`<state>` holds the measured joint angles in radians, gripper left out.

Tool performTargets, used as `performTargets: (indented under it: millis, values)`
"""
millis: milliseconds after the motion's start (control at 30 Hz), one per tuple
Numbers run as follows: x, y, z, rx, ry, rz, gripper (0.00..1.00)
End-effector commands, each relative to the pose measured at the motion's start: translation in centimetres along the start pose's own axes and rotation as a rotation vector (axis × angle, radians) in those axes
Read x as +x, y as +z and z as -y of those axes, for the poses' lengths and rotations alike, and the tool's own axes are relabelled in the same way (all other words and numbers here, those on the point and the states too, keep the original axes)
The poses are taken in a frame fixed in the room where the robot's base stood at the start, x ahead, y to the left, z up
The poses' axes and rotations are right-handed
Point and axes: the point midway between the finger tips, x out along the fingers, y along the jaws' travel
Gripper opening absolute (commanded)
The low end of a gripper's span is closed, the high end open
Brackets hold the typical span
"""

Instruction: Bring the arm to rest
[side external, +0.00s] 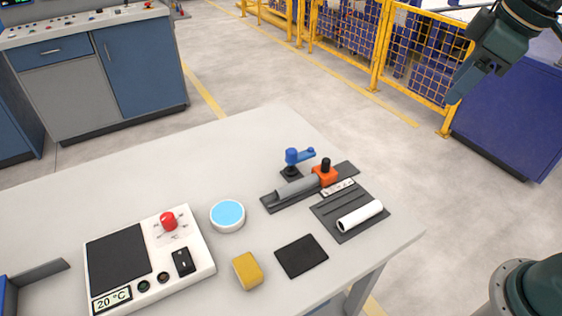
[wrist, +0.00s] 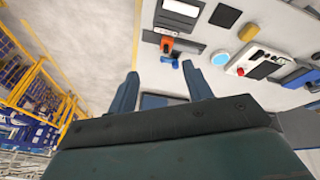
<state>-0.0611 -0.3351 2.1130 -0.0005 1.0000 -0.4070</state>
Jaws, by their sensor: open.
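My gripper (side external: 466,79) is raised at the top right of the side external view, well away from the table (side external: 150,160). In the wrist view, my gripper (wrist: 160,78) has its two blue-green fingers spread apart, with nothing between them. A white pipe (side external: 360,215) lies on a dark grooved plate (side external: 338,220) on the table. A grey pipe (side external: 297,187) lies in a dark holder beside an orange block (side external: 325,175) with a black knob. A blue clamp (side external: 298,156) stands just behind them.
The table also holds a control box (side external: 205,250) with a red button, a round blue-topped dish (side external: 227,215), a yellow block (side external: 247,271) and a black pad (side external: 301,256). A yellow fence (side external: 380,50) and a blue cabinet (side external: 515,115) stand beyond. The table's back left is clear.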

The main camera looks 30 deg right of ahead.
Motion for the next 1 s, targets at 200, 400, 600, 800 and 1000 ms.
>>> performTargets:
  millis: [200,400,600,800,1000]
  values:
    - [-0.6,4.8,1.4,0.179,0.026,-0.047,0.5]
    - [-0.2,8.7,2.7,0.336,0.042,-0.088,0.5]
    - [0.4,11.0,3.6,0.436,0.05,-0.115,0.5]
    - [0.6,11.7,3.8,0.466,0.052,-0.122,0.5]
    - [0.6,11.6,3.8,0.464,0.052,-0.121,0.5]
